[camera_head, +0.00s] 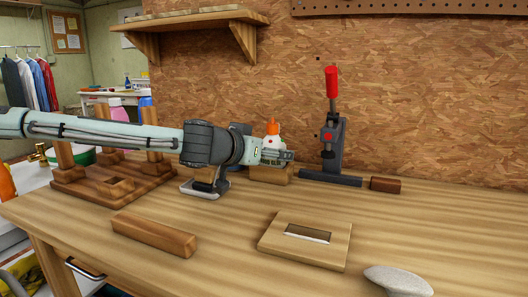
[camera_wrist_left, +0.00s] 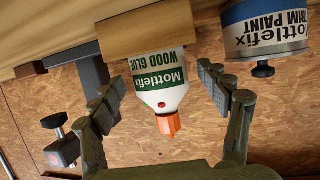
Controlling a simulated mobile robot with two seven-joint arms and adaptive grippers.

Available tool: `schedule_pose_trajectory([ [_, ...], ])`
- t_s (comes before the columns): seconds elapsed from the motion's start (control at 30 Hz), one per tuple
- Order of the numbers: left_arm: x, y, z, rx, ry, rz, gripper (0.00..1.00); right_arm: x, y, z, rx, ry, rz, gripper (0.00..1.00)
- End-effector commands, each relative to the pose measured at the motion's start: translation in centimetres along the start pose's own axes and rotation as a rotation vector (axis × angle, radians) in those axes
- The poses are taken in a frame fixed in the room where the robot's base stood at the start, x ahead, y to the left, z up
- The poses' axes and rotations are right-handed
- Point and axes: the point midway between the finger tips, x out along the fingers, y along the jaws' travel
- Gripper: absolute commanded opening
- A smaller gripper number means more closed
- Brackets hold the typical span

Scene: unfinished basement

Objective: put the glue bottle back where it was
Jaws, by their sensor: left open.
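The glue bottle (camera_head: 273,141) is white with an orange tip and stands upright at the back of the workbench. In the left wrist view, which is upside down, its label reads wood glue (camera_wrist_left: 160,72). Its base meets a wooden block (camera_wrist_left: 146,32); whether it sits on it or in a recess is hidden. The block also shows in the head view (camera_head: 270,175). My left gripper (camera_head: 280,156) is open, with its fingers on either side of the bottle and visible gaps to it in the wrist view (camera_wrist_left: 163,80). My right gripper is out of view.
A trim paint can (camera_wrist_left: 265,27) stands close beside the bottle. A red-handled clamp (camera_head: 333,135) is to its right, with a dark bar (camera_head: 330,178) in front. A wooden post stand (camera_head: 115,180) is at left. A slotted wooden plate (camera_head: 305,240) and a wooden bar (camera_head: 154,234) lie in front.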

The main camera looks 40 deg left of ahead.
Motion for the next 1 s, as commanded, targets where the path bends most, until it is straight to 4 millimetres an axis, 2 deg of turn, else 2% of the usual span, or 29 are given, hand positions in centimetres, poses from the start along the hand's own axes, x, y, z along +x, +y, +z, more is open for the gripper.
schedule_pose_trajectory([
  [0.17, -1.2, -0.2, -0.3, -0.007, 0.004, -0.002, 0.76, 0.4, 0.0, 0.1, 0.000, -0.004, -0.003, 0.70],
  [0.33, -2.7, 0.2, -0.3, -0.003, 0.004, 0.005, 0.76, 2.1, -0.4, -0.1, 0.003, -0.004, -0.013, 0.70],
  [0.8, -5.1, 0.1, -0.1, 0.003, 0.004, 0.002, 0.76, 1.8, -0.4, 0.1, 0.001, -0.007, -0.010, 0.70],
  [1.0, -6.9, 0.1, 0.0, 0.005, 0.001, 0.001, 0.76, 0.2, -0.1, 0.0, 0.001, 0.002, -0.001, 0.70],
])
